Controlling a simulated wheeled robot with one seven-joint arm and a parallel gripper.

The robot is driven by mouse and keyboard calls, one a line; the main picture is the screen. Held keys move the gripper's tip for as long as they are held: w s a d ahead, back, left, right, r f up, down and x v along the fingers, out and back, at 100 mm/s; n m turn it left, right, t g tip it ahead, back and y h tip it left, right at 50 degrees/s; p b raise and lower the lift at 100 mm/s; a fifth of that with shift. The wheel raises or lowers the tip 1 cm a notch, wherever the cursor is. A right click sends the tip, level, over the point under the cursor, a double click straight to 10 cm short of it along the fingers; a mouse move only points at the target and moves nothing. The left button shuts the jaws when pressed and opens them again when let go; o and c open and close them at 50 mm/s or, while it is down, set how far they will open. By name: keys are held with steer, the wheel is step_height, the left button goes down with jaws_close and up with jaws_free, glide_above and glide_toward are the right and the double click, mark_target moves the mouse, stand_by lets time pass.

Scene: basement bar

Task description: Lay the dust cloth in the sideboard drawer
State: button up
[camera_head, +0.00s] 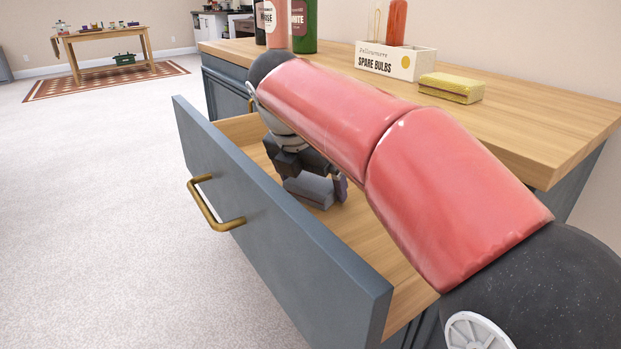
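The sideboard drawer (357,227) is pulled open, with a blue-grey front and a bare wooden floor. My gripper (318,180) reaches down into it, partly hidden behind my red arm. A small grey block-like shape (308,190) is at its fingers, low over the drawer floor; it may be the folded dust cloth or part of the gripper. I cannot tell whether the fingers are shut on it. A yellow folded cloth or sponge (450,88) lies on the sideboard top, apart from my gripper.
On the sideboard top (540,125) stand several bottles (304,25) and a spare bulbs box (390,60) with a red bottle (396,22) behind it. The brass drawer handle (208,205) sticks out leftward.

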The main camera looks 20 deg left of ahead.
steer(key=p+v, duration=0.4)
steer(key=v, duration=0.8)
steer(key=shift+r, duration=0.1)
